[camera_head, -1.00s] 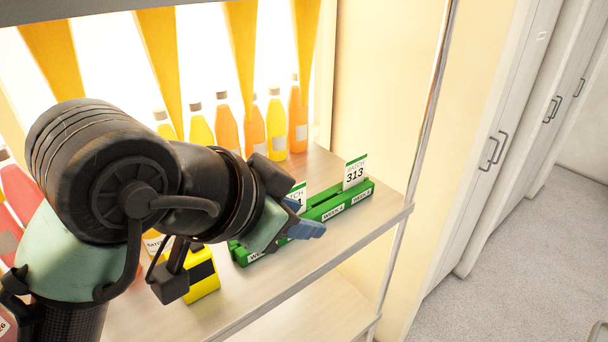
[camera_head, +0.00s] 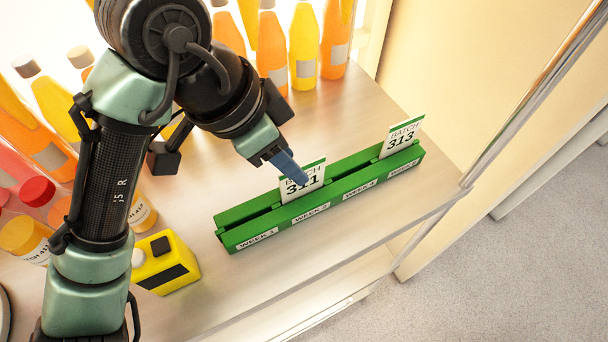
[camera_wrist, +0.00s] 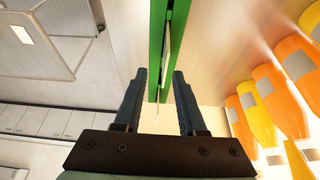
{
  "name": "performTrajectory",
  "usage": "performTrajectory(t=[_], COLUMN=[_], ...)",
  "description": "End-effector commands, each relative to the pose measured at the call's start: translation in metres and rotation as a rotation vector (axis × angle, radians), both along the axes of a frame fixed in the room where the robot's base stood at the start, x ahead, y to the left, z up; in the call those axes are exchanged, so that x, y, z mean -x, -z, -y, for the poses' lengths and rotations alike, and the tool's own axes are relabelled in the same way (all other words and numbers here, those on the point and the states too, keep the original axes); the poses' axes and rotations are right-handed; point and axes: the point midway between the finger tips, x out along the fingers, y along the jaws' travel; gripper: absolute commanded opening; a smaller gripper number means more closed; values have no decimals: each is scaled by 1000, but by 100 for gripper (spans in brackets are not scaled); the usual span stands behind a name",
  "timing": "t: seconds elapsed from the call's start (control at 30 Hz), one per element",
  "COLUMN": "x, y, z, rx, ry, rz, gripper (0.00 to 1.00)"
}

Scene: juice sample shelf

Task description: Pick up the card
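Two white cards with green top bands stand upright in a green rack (camera_head: 235,237). The BATCH 311 card (camera_head: 316,181) is near the middle, and the BATCH 313 card (camera_head: 402,137) is towards the right end. My gripper (camera_head: 291,168) is at the BATCH 311 card, with its blue fingertips overlapping the card's upper left part. In the wrist view my gripper (camera_wrist: 158,88) is open, its two fingers apart on either side of the line of the green rack (camera_wrist: 155,45). A thin pale edge shows between them; I cannot tell whether the fingers touch the card.
The rack's front has labels from WEEK 1 onward. A yellow and black box (camera_head: 165,263) stands to its left on the wooden shelf (camera_head: 360,225). Several orange and yellow bottles stand behind, including an orange one (camera_head: 336,45). The shelf's front edge is close to the rack.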

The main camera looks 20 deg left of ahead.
Motion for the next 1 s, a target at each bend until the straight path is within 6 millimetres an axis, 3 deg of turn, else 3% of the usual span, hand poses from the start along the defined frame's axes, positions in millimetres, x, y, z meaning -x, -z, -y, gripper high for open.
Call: performTrajectory(t=[0.1,0.47,0.73,1.0], x=[-5,-14,-27,-29], y=[19,41,76,81], z=[7,12,20,20], rx=[5,3,4,0], ry=[2,1,2,0], rz=[-2,-1,-1,0], gripper=[40,40,40,40])
